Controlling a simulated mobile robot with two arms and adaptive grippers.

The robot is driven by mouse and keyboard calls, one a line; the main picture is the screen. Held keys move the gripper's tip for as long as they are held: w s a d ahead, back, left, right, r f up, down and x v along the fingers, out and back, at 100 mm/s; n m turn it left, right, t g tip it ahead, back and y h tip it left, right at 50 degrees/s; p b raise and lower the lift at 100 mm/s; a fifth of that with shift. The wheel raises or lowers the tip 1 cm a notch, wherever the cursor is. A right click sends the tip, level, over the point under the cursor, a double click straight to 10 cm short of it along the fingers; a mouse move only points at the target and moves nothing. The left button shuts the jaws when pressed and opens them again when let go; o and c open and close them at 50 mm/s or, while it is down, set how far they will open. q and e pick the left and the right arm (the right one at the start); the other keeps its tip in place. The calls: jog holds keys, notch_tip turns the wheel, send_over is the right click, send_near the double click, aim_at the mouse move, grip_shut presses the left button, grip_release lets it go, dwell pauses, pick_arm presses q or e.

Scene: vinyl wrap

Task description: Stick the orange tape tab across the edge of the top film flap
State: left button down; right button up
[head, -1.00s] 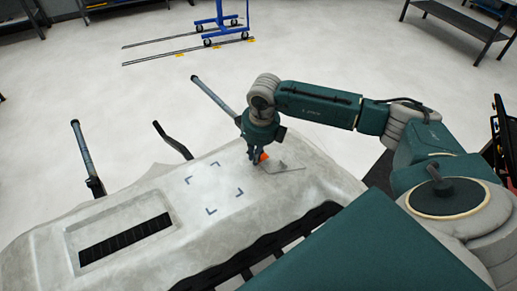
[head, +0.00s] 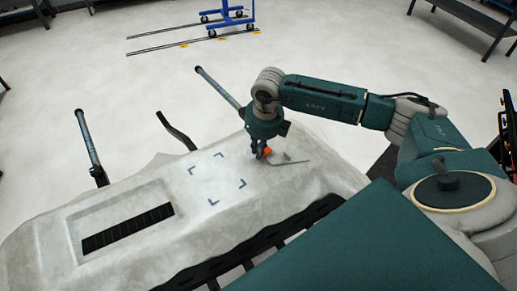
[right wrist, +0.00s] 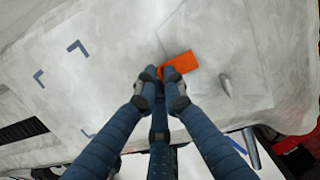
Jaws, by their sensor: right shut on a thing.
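The orange tape tab (head: 267,151) is at the fingertips of my right gripper (head: 260,154), low over the pale, film-covered panel (head: 254,206). In the right wrist view the orange tab (right wrist: 182,64) sticks out to the right from the fingertips of the right gripper (right wrist: 163,80), which is shut on it. The fingers hide the tab's near end. I cannot tell whether the tab touches the film. I cannot make out the edge of the top film flap for certain. My left gripper is not in view.
Dark blue corner marks (head: 192,171) lie on the film left of the gripper. A thin grey tool (head: 292,160) lies just right of it. A recess with a black grille (head: 127,227) is at the left. Several bars rise behind the panel.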

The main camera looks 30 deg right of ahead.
jog(key=shift+f+b, duration=0.7)
jog(key=shift+f, duration=0.05)
grip_shut()
dwell(1.0)
jog(key=o, duration=0.7)
grip_release()
jog(key=shift+o, duration=0.2)
jog(key=shift+r, duration=0.2)
notch_tip(320, 180, up, 12)
jog(key=s, duration=0.1)
jog(key=shift+s+f, duration=0.2)
jog(key=shift+s, duration=0.2)
